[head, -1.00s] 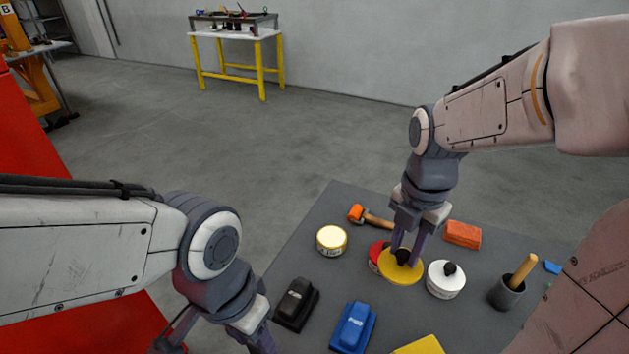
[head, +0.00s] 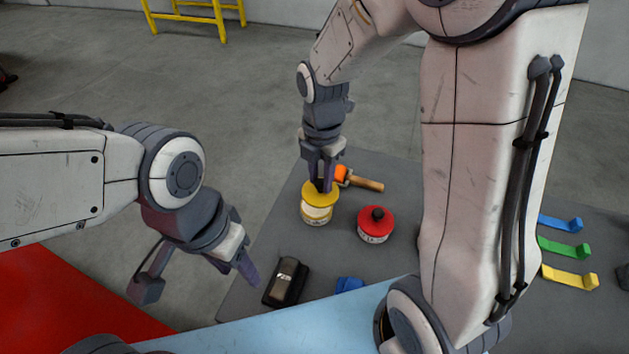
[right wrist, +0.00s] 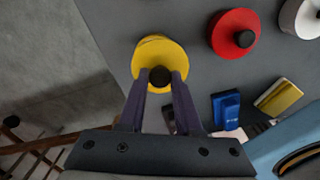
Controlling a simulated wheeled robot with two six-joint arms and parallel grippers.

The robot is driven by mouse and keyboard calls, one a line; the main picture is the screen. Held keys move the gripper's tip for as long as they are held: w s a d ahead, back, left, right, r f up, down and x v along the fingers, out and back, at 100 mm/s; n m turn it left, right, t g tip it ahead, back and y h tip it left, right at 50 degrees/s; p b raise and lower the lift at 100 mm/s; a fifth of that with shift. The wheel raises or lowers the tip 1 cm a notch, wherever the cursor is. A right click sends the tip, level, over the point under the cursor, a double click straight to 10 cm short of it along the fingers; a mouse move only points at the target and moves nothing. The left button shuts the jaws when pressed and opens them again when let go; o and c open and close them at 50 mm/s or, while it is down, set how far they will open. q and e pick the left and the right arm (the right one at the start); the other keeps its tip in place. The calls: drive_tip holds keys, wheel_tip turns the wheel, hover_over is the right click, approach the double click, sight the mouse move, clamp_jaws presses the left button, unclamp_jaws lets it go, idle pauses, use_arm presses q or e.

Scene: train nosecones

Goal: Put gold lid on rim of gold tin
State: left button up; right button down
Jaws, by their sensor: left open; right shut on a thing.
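The gold lid (head: 318,192) is a flat yellow disc with a black knob. My right gripper (head: 321,186) is shut on the knob. The gold tin (head: 317,219) stands on the grey table with its pale top partly showing below the lid. The lid overlaps the tin's far part in the head view; I cannot tell whether it touches the rim. In the right wrist view the lid (right wrist: 158,56) hides most or all of the tin, and the knob (right wrist: 160,76) is between my fingertips. My left gripper (head: 198,278) is open and empty, left of the table.
A red-lidded tin (head: 375,226) stands to the right. An orange-headed tool (head: 358,180) lies behind. A black block (head: 286,282) and a blue one (head: 348,284) lie nearer. A white tin (right wrist: 301,18) shows in the right wrist view. Coloured strips (head: 565,250) lie at right.

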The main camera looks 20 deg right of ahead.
sight(317, 190)
drive_tip(key=shift+w+a+f, duration=0.25)
drive_tip(key=shift+a, duration=0.05)
drive_tip(key=shift+f, duration=2.05)
drive_tip(key=shift+f, duration=0.2)
drive_tip(key=c, duration=0.6)
unclamp_jaws()
